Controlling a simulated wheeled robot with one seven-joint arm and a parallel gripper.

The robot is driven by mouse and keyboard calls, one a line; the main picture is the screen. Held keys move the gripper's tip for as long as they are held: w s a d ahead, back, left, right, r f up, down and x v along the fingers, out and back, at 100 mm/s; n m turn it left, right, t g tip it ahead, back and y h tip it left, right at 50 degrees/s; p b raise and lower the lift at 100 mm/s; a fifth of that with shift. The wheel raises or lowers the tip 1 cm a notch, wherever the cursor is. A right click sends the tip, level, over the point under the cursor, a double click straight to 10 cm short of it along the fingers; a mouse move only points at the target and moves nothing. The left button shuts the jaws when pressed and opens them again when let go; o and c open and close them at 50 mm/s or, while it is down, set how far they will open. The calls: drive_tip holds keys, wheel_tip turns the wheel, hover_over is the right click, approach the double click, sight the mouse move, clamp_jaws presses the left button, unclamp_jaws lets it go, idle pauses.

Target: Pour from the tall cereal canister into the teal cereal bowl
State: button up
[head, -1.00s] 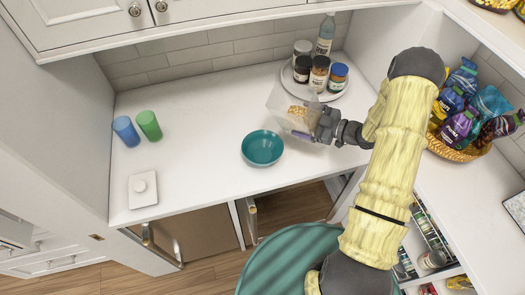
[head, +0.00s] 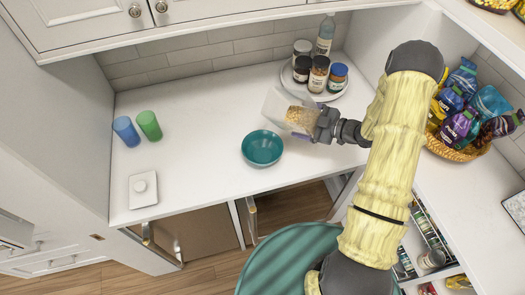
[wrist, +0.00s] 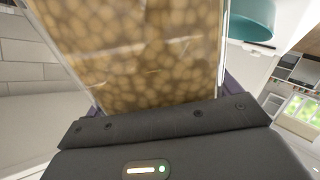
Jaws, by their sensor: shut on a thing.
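The teal cereal bowl (head: 262,148) sits on the white counter, and its inside looks empty from here. Part of it also shows at the top right of the wrist view (wrist: 252,20). My gripper (head: 318,128) is shut on the tall cereal canister (head: 288,112), a clear container with tan cereal inside. The canister is tilted toward the upper left, right of and behind the bowl, and apart from it. Tan cereal pieces fill most of the canister (wrist: 140,50) in the wrist view. The canister's base is partly hidden by my gripper.
A white round tray (head: 328,94) with several jars and a bottle (head: 325,34) stands behind the canister. Blue (head: 126,131) and green (head: 149,125) cups and a white square item (head: 143,190) are at left. A basket of snack bags (head: 462,150) is at right.

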drive_tip(key=shift+w+d, duration=0.8)
drive_tip(key=shift+d, duration=0.1)
idle(0.7)
